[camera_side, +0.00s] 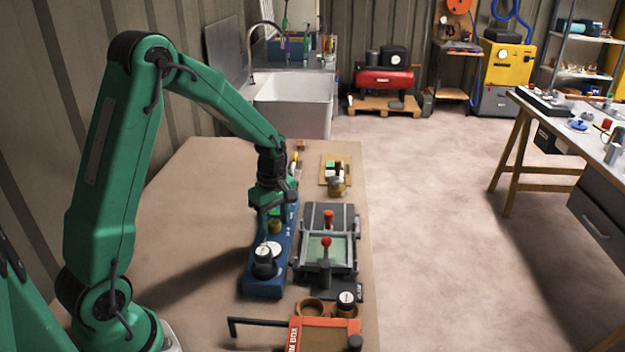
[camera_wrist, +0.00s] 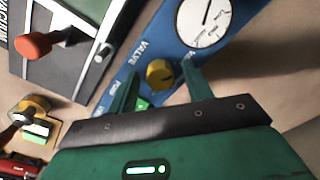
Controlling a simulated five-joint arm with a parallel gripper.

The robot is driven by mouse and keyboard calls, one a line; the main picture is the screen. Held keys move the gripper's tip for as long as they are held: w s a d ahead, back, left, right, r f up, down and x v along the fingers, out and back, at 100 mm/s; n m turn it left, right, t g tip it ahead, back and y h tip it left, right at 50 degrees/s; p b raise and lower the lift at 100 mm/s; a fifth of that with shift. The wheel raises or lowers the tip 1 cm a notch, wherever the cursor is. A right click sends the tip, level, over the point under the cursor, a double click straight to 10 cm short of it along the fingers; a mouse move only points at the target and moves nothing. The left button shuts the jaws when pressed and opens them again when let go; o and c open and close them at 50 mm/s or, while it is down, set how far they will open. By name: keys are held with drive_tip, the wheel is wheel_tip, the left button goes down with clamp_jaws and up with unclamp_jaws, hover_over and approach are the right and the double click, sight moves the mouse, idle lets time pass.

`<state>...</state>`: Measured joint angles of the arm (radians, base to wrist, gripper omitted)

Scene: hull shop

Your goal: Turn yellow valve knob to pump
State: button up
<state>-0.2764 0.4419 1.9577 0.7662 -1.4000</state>
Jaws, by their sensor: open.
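The yellow valve knob (camera_wrist: 160,73) is round and sits on a blue panel (camera_wrist: 135,68) lettered VALVE, with PUMP lettering nearer the left finger. In the wrist view my gripper (camera_wrist: 159,68) is open, with one finger on each side of the knob and a gap on both sides. In the side view my gripper (camera_side: 268,208) points down over the panel, close above the knob (camera_side: 275,227). I cannot tell clearly which way the knob points. A white dial gauge (camera_wrist: 204,17) is on the same panel.
A grey unit with red-knobbed levers (camera_side: 328,240) stands right beside the blue panel. A small board with a lever (camera_side: 337,180) lies behind, and an orange-red box (camera_side: 325,335) is in front. The bench left of the panel is clear.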

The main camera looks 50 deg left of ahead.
drive_tip(key=c, duration=1)
drive_tip(key=shift+o, duration=0.2)
